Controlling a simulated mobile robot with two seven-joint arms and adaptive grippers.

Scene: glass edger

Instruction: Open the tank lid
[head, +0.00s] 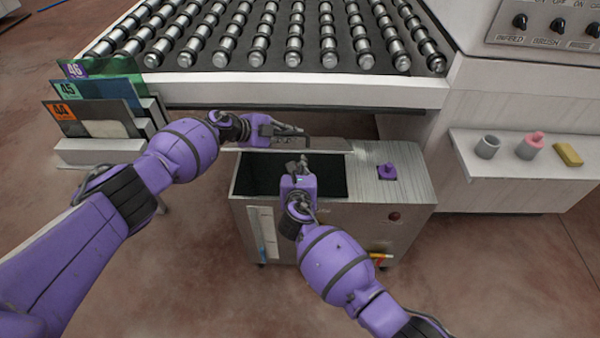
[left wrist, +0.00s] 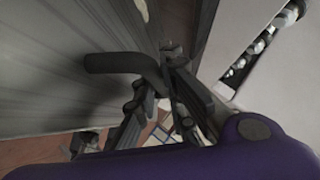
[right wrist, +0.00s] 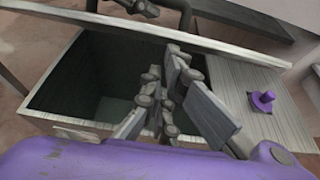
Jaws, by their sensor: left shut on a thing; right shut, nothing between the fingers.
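The tank (head: 400,190) is a grey metal cabinet below the roller table. Its dark opening (head: 260,172) is uncovered at the left of its top. The metal lid (head: 330,144) is raised, seen nearly edge-on along the back of the opening; its edge (right wrist: 215,38) crosses the right wrist view. My left gripper (head: 300,130) is shut on the lid's dark handle (left wrist: 115,62), which stands out from the lid face in the left wrist view. My right gripper (head: 296,163) is shut and empty, above the opening; its fingers (right wrist: 160,90) hide part of it.
A purple knob (head: 387,171) sits on the tank top, right of the opening. The roller table (head: 300,88) overhangs just behind the lid. Numbered glass sheets (head: 95,105) stand at the left. A shelf (head: 500,175) with small items is at the right.

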